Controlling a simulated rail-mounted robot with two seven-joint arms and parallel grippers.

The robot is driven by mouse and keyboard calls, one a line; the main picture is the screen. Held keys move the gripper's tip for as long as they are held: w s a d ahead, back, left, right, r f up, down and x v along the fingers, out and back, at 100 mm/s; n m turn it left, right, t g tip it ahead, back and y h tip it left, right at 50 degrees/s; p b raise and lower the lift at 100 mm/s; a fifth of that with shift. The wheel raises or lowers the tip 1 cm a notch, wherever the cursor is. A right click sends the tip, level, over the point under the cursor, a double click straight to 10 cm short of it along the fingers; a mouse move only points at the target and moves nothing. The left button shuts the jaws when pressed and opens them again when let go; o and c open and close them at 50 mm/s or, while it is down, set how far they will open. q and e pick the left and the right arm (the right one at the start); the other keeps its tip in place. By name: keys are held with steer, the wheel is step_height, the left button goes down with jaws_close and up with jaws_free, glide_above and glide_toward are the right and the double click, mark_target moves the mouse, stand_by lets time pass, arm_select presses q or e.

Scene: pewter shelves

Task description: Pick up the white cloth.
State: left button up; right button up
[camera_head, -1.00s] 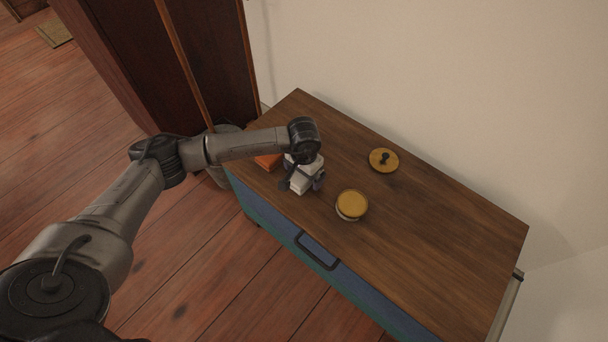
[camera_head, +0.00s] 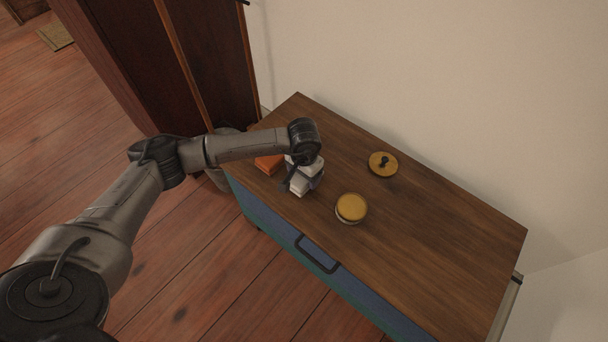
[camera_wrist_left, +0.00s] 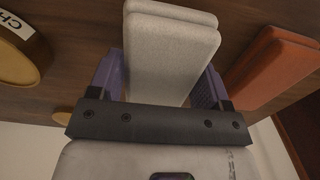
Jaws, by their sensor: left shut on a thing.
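The white cloth (camera_head: 302,187) is a folded, thick pad on the wooden top of the blue-fronted cabinet, near its left end. My left gripper (camera_head: 303,181) reaches down over it and is shut on it, with one finger on each side. In the left wrist view the white cloth (camera_wrist_left: 170,50) stands between the two purple-grey fingers of the left gripper (camera_wrist_left: 160,75). Whether the cloth touches the wood cannot be told. My right gripper is not in view.
An orange folded cloth (camera_head: 268,163) lies just left of the white one; it also shows in the left wrist view (camera_wrist_left: 275,65). A round yellow-topped container (camera_head: 351,208) stands to the right, and a yellow lid with a dark knob (camera_head: 383,164) lies behind. The cabinet top's right half (camera_head: 440,235) is clear.

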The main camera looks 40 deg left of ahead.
arm_select(q)
step_height(320, 180, up, 3)
steer(key=shift+r+p, duration=0.1)
steer(key=shift+p, duration=0.6)
steer(key=d+r+p, duration=0.4)
steer(key=d+r, duration=0.2)
steer(key=d, duration=0.5)
steer(key=shift+d+r, duration=0.3)
steer(key=shift+d, duration=0.05)
steer(key=o, duration=0.3)
steer(key=shift+c, duration=1.1)
